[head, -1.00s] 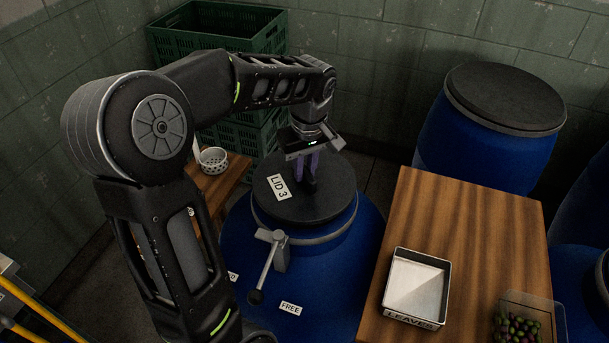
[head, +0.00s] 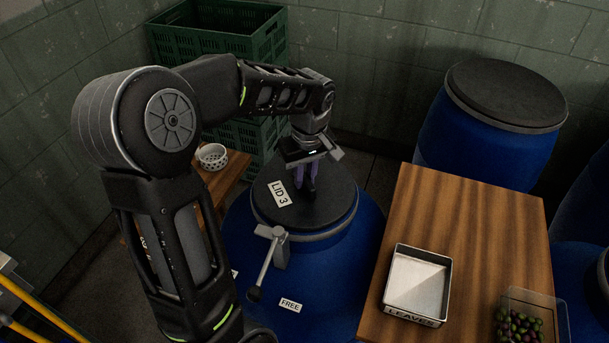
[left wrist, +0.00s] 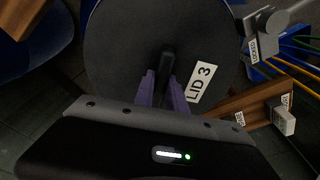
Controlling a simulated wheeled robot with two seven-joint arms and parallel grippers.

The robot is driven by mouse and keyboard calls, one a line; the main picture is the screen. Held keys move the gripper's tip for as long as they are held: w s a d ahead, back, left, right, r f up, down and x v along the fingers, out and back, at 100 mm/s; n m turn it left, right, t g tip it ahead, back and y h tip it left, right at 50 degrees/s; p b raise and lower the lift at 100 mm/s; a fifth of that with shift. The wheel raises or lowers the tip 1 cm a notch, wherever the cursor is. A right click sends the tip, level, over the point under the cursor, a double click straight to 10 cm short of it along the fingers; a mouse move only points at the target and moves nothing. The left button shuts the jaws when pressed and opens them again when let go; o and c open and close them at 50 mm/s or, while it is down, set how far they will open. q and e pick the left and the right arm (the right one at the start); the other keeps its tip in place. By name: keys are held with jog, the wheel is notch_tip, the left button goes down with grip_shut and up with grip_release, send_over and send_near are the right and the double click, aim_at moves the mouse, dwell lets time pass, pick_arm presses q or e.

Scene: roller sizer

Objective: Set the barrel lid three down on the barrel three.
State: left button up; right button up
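Barrel lid three (head: 325,200) is a dark round disc with a "LID 3" label and an upright black handle. My left gripper (head: 306,182) is over it, its purple fingers closed about the handle; the left wrist view shows the fingers (left wrist: 162,85) on either side of the handle on the lid (left wrist: 125,45). The lid lies level over the mouth of the blue barrel three (head: 345,262), within or against its grey rim. Whether it is fully seated is hard to tell. My right gripper is not in view.
A grey clamp lever (head: 266,262) sits on the barrel's front, near a "FREE" label (head: 290,305). A wooden table (head: 470,230) with a "LEAVES" tray (head: 444,278) and an olive container (head: 562,322) stands right. Green crates (head: 275,45) and a white strainer (head: 212,158) are behind left.

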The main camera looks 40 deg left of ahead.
aim_at(307, 180)
pick_arm(q)
jog(key=o, duration=0.5)
jog(key=shift+c, duration=0.2)
jog(key=shift+r, duration=0.1)
jog(key=shift+r+p, duration=0.4)
notch_tip(307, 180, up, 12)
jog(key=d, duration=0.1)
jog(key=shift+s+d+r, duration=0.15)
jog(key=shift+s, duration=0.2)
